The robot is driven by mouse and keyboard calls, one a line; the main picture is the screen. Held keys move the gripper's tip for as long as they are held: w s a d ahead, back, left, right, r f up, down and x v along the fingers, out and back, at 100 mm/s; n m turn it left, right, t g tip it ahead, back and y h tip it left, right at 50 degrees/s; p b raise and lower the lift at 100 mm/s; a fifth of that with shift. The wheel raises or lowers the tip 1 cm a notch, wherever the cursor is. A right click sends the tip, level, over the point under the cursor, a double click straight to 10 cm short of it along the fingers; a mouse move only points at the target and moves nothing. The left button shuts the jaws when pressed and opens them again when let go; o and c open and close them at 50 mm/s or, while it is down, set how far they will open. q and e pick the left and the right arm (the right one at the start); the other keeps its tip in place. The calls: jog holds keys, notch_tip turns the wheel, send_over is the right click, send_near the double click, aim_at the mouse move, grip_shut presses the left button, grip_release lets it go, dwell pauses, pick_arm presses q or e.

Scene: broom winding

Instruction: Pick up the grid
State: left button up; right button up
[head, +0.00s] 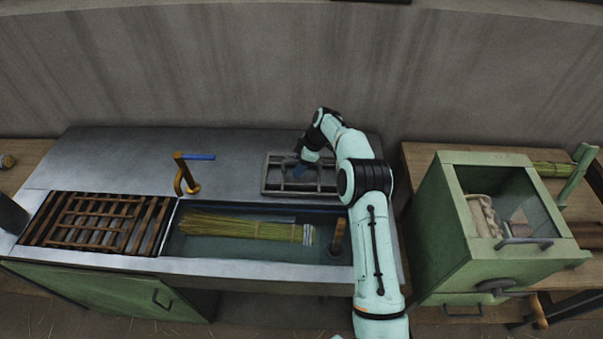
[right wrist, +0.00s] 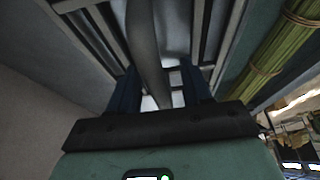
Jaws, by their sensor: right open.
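A grey metal grid (head: 270,187) lies on the steel counter behind the sink basin, near its right end. My right gripper (head: 300,170) is over the grid, pointing down at it. In the right wrist view the two dark blue fingers of the right gripper (right wrist: 161,88) are apart, and a grey bar of the grid (right wrist: 145,50) runs between them. I cannot tell whether the fingers touch the bar. The arm covers the grid's right part in the head view. My left gripper is not in view.
A wooden slatted rack (head: 95,222) covers the left of the sink. A bundle of green straw (head: 235,228) lies in the basin (head: 240,253). An orange tap (head: 182,178) with a blue lever stands behind it. A green machine (head: 440,220) stands at right.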

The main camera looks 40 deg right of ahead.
jog(key=shift+f, duration=0.2)
dwell(0.3)
grip_shut()
jog(key=shift+r, duration=0.1)
